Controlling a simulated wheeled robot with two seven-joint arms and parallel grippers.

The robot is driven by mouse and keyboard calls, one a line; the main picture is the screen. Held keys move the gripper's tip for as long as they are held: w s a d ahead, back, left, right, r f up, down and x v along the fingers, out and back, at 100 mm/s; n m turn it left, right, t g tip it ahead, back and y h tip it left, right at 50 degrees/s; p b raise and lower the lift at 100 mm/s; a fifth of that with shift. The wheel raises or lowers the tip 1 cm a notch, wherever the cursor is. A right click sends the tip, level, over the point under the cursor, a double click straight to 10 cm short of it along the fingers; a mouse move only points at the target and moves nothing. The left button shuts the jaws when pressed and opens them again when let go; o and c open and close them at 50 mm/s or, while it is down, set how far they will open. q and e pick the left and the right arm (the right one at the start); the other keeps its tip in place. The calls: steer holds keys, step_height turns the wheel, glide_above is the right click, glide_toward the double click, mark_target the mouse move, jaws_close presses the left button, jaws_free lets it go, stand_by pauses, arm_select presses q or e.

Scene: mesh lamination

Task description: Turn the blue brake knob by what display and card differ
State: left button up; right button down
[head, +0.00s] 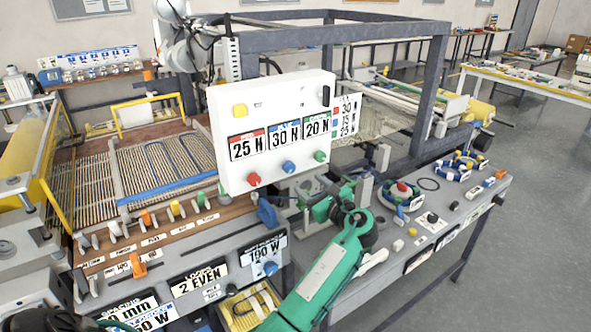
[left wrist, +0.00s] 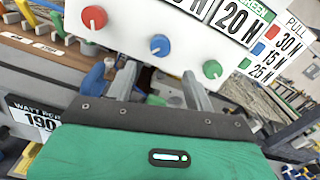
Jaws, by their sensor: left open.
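A white panel (head: 275,104) carries three labels, 25 N under red, 30 N under blue and 20 N under green. Below them are the red knob (head: 253,179), the blue knob (head: 289,167) and the green knob (head: 320,156). In the left wrist view the blue knob (left wrist: 159,44) lies just beyond the fingers, between red and green. The pull card (head: 345,115) at the panel's right edge lists red 30 N, a blue value that looks like 15 N, and green 25 N. My left gripper (left wrist: 158,78) is open and empty below the knobs, apart from them. My right gripper is not seen.
A grey console (head: 225,262) with a 190 W display (head: 264,252) and another blue knob (head: 270,268) stands below left. A bench (head: 470,205) with coiled tools and small parts is at right. Grey frame posts (head: 430,100) rise behind the panel.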

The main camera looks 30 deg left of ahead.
mark_target(292, 171)
arm_select(q)
steer(key=p+x, duration=0.2)
steer(key=x, duration=0.4)
steer(key=shift+w+a+r, duration=0.1)
steer(key=shift+a+r, duration=0.05)
steer(key=shift+a, duration=0.05)
steer(key=shift+x, duration=0.8)
steer(key=shift+c, duration=0.2)
steer(key=c, duration=0.9)
